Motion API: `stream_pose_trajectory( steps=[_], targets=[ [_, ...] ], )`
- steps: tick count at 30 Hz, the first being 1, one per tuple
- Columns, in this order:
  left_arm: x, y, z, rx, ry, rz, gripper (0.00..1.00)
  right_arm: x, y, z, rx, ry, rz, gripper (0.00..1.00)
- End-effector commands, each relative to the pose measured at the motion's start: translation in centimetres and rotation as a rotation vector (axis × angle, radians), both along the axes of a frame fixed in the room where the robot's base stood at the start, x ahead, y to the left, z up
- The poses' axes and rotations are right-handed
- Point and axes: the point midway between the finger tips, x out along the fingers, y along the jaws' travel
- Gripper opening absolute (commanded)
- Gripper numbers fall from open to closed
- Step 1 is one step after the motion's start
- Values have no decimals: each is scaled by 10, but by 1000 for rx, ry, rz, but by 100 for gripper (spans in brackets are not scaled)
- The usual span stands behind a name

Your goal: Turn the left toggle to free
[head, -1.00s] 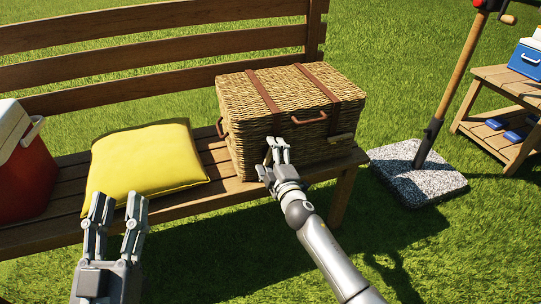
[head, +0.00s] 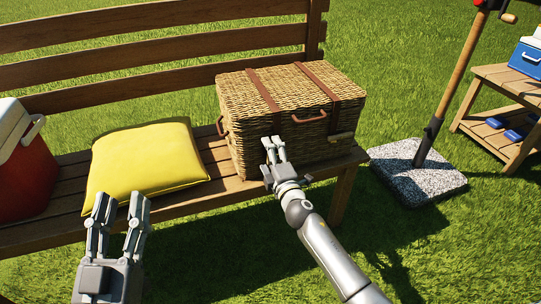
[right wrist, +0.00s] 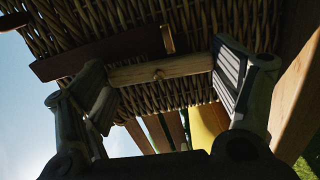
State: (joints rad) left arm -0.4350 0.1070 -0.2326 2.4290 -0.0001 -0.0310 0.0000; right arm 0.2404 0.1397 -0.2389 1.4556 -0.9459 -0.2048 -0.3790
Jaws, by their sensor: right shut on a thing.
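The wicker hamper (head: 300,140) stands on the bench with its lid down. My right gripper (head: 273,145) is at the left part of its front face. The bar lies across the picture, slightly tilted. In the head view my fingers hide this toggle. The right toggle (head: 341,137) shows at the hamper's front right. My left gripper (head: 119,207) is open and empty, in front of the bench.
A leather strap (right wrist: 100,55) and a brass loop (right wrist: 167,40) are close to the held toggle. A yellow cushion (head: 145,160) and a red cooler (head: 25,175) sit on the bench to the left. A stone base with a pole (head: 420,185) stands right of the bench.

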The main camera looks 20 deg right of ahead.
Motion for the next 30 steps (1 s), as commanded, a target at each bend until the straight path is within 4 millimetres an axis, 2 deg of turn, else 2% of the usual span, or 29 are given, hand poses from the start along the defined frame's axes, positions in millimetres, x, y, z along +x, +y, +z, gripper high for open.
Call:
stream_pose_trajectory(
  steps=[1,2,5,16,20,23,30],
  targets=[
    [0,0,0,0,0,0,40,0,2,-1,2,1,3,60],
    [0,0,0,0,0,0,40,0,2,-1,2,1,3,86],
    [0,0,0,0,0,1,40,0,1,-1,2,1,3,99],
    [-1,1,1,0,-3,0,40,-1,0,0,2,0,1,100],
    [-1,1,1,0,-3,0,40,-7,0,-1,1,0,1,100],
    [-1,0,1,-1,-3,0,40,-19,-1,-2,0,2,0,100],
    [-1,0,1,-1,-2,0,40,-67,-2,-2,2,3,1,100]
  ],
)
